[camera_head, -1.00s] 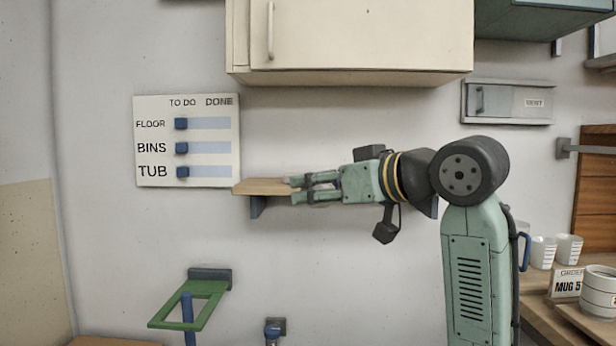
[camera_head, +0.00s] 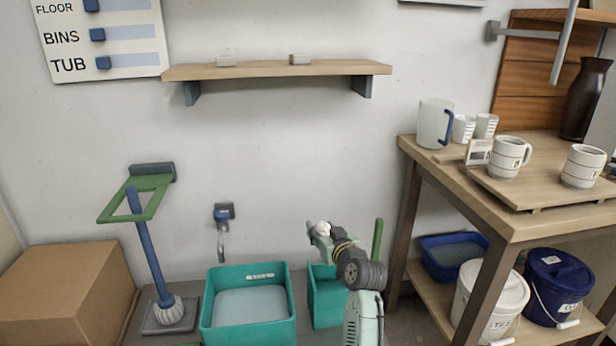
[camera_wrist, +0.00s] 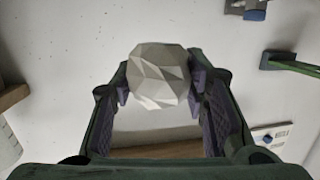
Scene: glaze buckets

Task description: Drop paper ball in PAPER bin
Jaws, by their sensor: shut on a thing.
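A whitish, faceted paper ball (camera_wrist: 160,72) is between the fingertips of my gripper (camera_wrist: 158,88) in the wrist view. My gripper is shut on it. In the head view the ball (camera_head: 323,228) shows small and pale at the end of my gripper (camera_head: 319,232), held above a teal bin (camera_head: 325,303) that my arm partly covers. A larger teal bin (camera_head: 248,334) stands to its left with a small label too small to read. I see no readable PAPER label, so I cannot tell which bin is for paper.
A wall shelf (camera_head: 275,70) holds two small pale blocks. A blue-handled mop (camera_head: 150,245) stands in a green bracket (camera_head: 135,198), near a cardboard box (camera_head: 65,290). A wooden table (camera_head: 530,220) with mugs stands at the right, buckets (camera_head: 492,300) on its lower shelf.

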